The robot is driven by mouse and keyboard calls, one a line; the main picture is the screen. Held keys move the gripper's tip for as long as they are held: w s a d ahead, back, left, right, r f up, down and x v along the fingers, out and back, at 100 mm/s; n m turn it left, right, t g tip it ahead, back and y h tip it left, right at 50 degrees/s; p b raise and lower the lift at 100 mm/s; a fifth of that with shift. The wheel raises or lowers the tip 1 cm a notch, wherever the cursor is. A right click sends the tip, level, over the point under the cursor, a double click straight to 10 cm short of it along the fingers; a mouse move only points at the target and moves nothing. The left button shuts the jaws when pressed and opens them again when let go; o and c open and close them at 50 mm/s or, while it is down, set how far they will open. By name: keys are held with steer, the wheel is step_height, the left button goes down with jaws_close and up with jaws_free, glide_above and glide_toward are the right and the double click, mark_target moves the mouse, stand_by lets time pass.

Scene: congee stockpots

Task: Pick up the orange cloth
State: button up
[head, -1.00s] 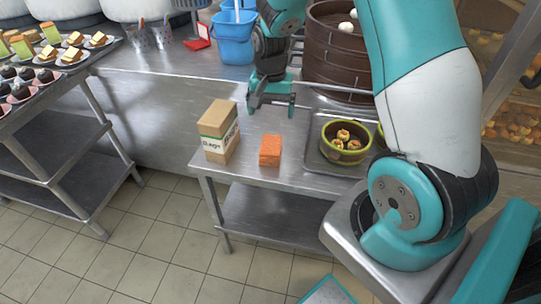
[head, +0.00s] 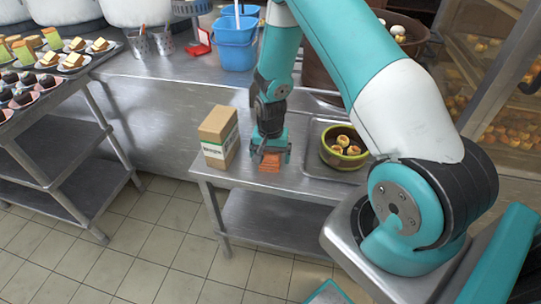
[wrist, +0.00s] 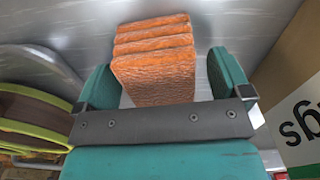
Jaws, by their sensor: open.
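The orange cloth (head: 269,168) is a folded, layered stack on the metal table, beside a cardboard box. My gripper (head: 270,155) is over it, pointing down, and hides part of it in the head view. In the wrist view the cloth (wrist: 155,60) shows between the two teal fingers of my gripper (wrist: 165,85). The jaws are open, with a gap visible between the cloth and the right finger. The cloth is close to the left finger; I cannot tell if they touch.
The cardboard box (head: 217,138) stands just left of my gripper, close to it. A green-rimmed steamer basket with buns (head: 343,148) sits on a metal tray (head: 318,130) to the right. Blue buckets (head: 236,45) stand at the back.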

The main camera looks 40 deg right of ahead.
steer(key=c, duration=1)
step_height(320, 180, up, 20)
